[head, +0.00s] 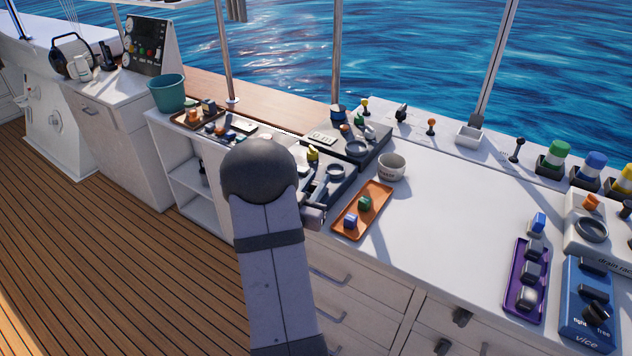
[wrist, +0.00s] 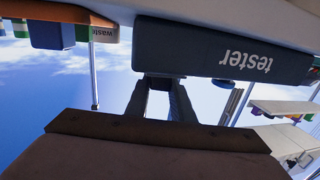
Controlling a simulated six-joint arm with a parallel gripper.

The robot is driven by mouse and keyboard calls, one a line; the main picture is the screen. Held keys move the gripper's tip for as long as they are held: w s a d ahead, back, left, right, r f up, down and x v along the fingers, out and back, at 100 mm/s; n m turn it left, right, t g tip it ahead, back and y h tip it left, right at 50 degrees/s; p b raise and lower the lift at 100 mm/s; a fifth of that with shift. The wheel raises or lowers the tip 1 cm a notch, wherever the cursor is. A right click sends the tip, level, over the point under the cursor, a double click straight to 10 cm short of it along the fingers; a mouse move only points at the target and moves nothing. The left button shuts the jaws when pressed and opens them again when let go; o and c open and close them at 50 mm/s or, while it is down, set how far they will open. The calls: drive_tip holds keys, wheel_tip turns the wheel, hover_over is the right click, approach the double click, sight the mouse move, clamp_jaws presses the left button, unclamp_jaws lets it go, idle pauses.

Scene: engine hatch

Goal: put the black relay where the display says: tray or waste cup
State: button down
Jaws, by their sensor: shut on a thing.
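In the wrist view, which is upside down, my gripper (wrist: 161,88) is shut on a small dark block, the black relay (wrist: 160,82), beside the dark tester (wrist: 225,50). I cannot tell whether the relay touches the tester. In the head view my arm hides most of the gripper and the relay. The orange tray (head: 347,222) lies right of the arm, holding a green relay (head: 364,203) and a blue relay (head: 350,221).
A purple tray (head: 515,297) with several parts and a blue vice box (head: 587,300) are at the right. Another equipment box with knobs (head: 357,150) stands behind the tester. A teal bucket (head: 167,94) is at the left. The white counter right of the cup is clear.

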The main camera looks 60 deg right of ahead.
sight(313, 184)
drive_tip(key=shift+f, duration=0.25)
drive_tip(key=c, duration=1.5)
unclamp_jaws()
drive_tip(key=shift+c, duration=0.2)
drive_tip(key=shift+a+b, duration=0.3)
drive_tip(key=shift+a, duration=0.25)
drive_tip(key=v, duration=0.2)
drive_tip(key=b+v, duration=0.1)
drive_tip(key=v, duration=0.2)
drive_tip(key=shift+a+r, duration=0.15)
drive_tip(key=shift+r, duration=0.1)
drive_tip(key=shift+o, duration=0.5)
drive_tip(key=shift+s+a+r, duration=0.1)
drive_tip(key=shift+s+a, duration=0.05)
drive_tip(key=shift+a, duration=0.3)
